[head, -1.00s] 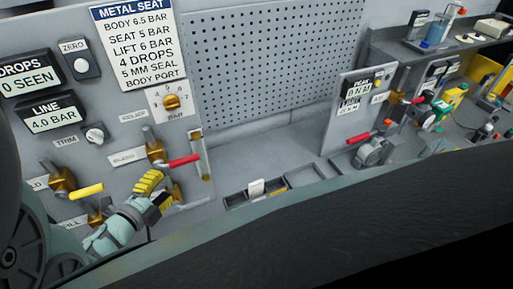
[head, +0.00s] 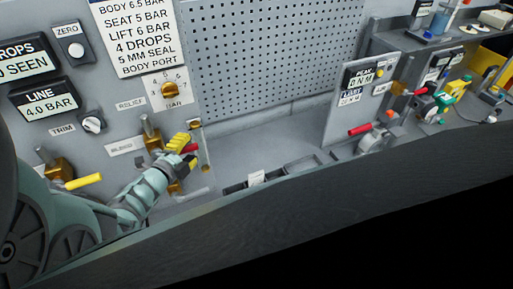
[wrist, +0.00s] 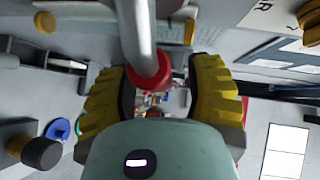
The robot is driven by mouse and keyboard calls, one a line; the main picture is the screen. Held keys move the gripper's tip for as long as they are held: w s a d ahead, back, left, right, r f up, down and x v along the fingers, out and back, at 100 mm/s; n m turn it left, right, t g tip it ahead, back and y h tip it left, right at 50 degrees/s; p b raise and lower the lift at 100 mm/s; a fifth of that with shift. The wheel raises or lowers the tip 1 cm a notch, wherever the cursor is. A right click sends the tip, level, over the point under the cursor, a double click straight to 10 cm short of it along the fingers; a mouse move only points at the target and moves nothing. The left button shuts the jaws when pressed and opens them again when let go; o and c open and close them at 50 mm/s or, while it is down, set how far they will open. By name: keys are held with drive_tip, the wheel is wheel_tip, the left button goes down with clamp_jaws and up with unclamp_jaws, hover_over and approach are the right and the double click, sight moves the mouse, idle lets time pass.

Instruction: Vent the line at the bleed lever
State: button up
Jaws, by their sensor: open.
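The bleed lever is a metal rod with a red handle (head: 190,149), beside the BLEED label (head: 122,148) on the grey panel. In the wrist view the lever's red grip (wrist: 150,80) hangs from above, between the yellow-padded fingers. My gripper (head: 184,150) is at the handle in the head view, with the fingers open on either side of it. In the wrist view my gripper (wrist: 163,88) shows a gap between each pad and the red grip. My gripper and forearm hide part of the bleed valve body. The line display (head: 47,101) reads 4.0 BAR.
Another valve with a yellow handle (head: 84,181) is to the left, close to my arm. The relief knob (head: 170,90) is above the bleed valve. A tray (head: 235,187) lies on the bench to the right. A second panel (head: 355,90) stands farther right.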

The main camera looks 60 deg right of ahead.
clamp_jaws()
idle(0.4)
